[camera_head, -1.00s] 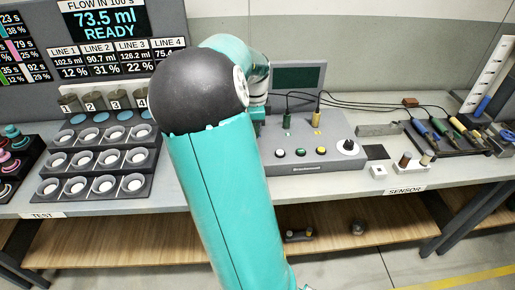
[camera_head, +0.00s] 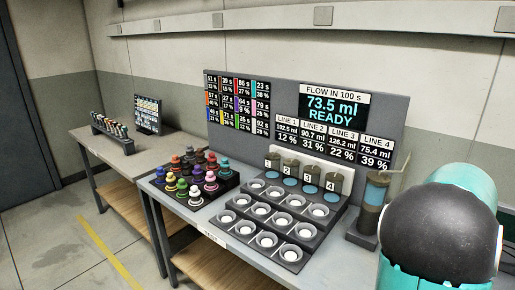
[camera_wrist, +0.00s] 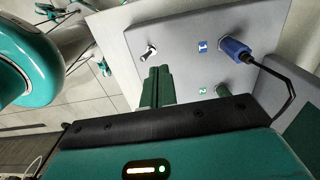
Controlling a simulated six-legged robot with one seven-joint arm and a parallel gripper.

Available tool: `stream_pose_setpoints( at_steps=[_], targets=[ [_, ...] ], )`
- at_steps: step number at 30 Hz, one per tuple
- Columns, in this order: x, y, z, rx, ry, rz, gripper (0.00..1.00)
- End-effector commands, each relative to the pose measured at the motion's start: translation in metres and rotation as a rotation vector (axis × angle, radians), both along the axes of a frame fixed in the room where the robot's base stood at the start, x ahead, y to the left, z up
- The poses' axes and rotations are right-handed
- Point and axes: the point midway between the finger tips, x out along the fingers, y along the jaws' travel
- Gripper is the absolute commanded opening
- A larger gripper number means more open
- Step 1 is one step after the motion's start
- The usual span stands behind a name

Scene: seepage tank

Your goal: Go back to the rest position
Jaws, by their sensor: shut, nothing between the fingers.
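My gripper (camera_wrist: 157,86) shows in the wrist view as two green fingers held together, shut with nothing between them. It is in front of a light grey panel (camera_wrist: 185,30); I cannot tell the exact gap. A blue plug (camera_wrist: 234,50) with a black cable sits in the panel by the label 1. A green part (camera_wrist: 222,90) is by the label 2. In the head view only my teal and black arm shows at the right edge; the gripper is out of that picture.
A bench holds a stepped rack of cups (camera_head: 284,218), colored knobs (camera_head: 190,180), numbered canisters (camera_head: 301,175) and a cylinder stand (camera_head: 372,205). A display board (camera_head: 290,110) stands behind. A second bench (camera_head: 120,150) is at left. The floor (camera_head: 60,245) at front left is clear.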

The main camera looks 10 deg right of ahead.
Motion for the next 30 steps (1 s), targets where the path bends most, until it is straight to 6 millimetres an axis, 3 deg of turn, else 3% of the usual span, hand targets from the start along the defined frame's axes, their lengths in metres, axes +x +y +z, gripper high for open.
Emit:
stream_pose_setpoints(
  at_steps=[5, 14, 20, 24, 30],
  targets=[
    [0.013, 0.043, 0.011, 0.024, -0.067, 0.211, 0.0],
    [0.026, 0.178, 0.048, -0.018, -0.234, 0.914, 0.0],
    [0.009, 0.266, 0.07, -0.137, -0.304, 1.404, 0.0],
    [-0.013, 0.319, 0.079, -0.266, -0.321, 1.74, 0.0],
    [-0.049, 0.375, 0.081, -0.481, -0.279, 2.159, 0.0]
  ],
)
